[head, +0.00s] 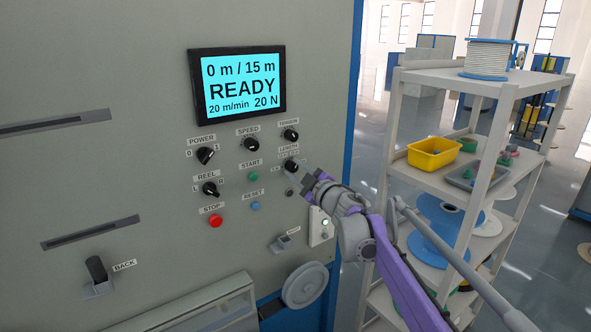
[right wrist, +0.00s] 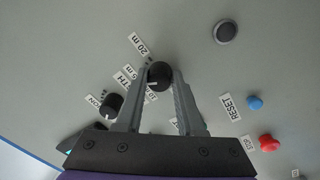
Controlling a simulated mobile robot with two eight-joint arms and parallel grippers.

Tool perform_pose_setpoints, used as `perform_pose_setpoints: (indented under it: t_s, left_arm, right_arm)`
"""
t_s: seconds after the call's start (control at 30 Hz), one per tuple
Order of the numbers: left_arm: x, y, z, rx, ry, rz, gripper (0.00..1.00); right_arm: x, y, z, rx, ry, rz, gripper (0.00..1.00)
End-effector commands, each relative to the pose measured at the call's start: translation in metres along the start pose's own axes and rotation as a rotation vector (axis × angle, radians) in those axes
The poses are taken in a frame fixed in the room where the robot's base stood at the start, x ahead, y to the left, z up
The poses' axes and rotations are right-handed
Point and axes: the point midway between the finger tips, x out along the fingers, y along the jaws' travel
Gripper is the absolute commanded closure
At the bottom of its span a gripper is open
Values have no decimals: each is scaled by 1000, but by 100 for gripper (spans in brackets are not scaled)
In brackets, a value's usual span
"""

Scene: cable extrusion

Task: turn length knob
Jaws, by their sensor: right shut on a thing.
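The black length knob (head: 291,166) sits on the grey control panel, below the tension knob (head: 290,135). My right gripper (head: 305,181) reaches it from the lower right. In the right wrist view, the length knob (right wrist: 159,76) is between the two fingertips of my right gripper (right wrist: 160,80), which is shut on it. A pale pointer line shows on the knob's face, and the labels around it are partly covered by the fingers. The display (head: 238,82) reads 0 m / 15 m, READY, 20 m/min, 20 N. My left gripper is not in view.
The speed knob (head: 251,144), green start button (head: 253,176), blue reset button (head: 256,206) and red stop button (head: 215,221) are on the panel to the left. A shelf (head: 440,182) with a yellow bin (head: 434,153) and spools stands to the right.

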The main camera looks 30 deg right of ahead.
Motion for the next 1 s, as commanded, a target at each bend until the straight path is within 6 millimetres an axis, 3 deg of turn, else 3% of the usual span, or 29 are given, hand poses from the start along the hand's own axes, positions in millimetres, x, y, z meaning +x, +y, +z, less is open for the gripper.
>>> perform_pose_setpoints:
  t_s: [1.0]
  left_arm:
    - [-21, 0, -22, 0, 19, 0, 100]
  right_arm:
    - [0, 3, 0, -963, 57, -10, 100]
